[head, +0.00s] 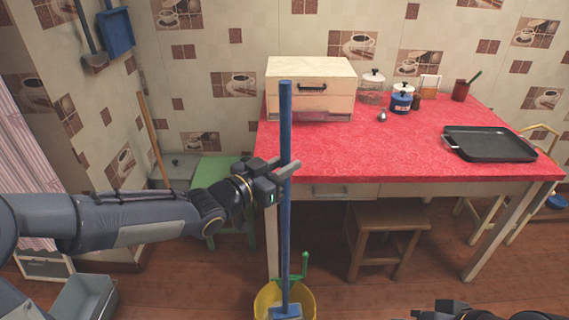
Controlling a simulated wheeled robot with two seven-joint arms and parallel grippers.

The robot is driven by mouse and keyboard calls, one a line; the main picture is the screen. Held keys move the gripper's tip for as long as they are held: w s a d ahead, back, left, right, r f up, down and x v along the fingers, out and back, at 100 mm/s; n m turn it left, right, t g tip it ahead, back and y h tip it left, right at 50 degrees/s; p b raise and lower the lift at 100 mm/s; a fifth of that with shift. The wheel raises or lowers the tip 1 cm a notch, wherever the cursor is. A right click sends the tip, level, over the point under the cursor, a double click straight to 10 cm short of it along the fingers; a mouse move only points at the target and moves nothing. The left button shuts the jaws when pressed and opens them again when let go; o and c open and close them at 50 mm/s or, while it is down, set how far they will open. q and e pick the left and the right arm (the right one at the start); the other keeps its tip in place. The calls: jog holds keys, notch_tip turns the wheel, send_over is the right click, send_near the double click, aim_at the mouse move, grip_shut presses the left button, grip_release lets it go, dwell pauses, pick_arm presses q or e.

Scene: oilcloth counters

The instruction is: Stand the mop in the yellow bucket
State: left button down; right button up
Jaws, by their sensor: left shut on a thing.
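The mop has a long blue handle (286,120) and a blue head (285,312); it stands nearly upright. My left gripper (284,170) is shut on the handle, about a third of the way down. The yellow bucket (261,300) is on the floor at the bottom edge of the view, partly cut off. The mop head overlaps the bucket's opening; I cannot tell whether it is inside or above it. My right gripper (440,309) shows only partly at the bottom right, and its jaws are not clear.
A red-covered table (400,150) stands behind the mop, holding a bread box (310,88), jars and a black tray (489,144). A wooden stool (388,222) is under it. A green stool (210,170) stands left. A green upright piece (305,268) rises beside the bucket.

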aim_at(282, 218)
pick_arm(q)
notch_tip(282, 218, down, 16)
jog(key=b, duration=1.4)
jog(key=c, duration=1.3)
grip_release()
jog(key=shift+o, duration=0.7)
jog(key=shift+f, duration=0.1)
jog(key=shift+a, duration=0.1)
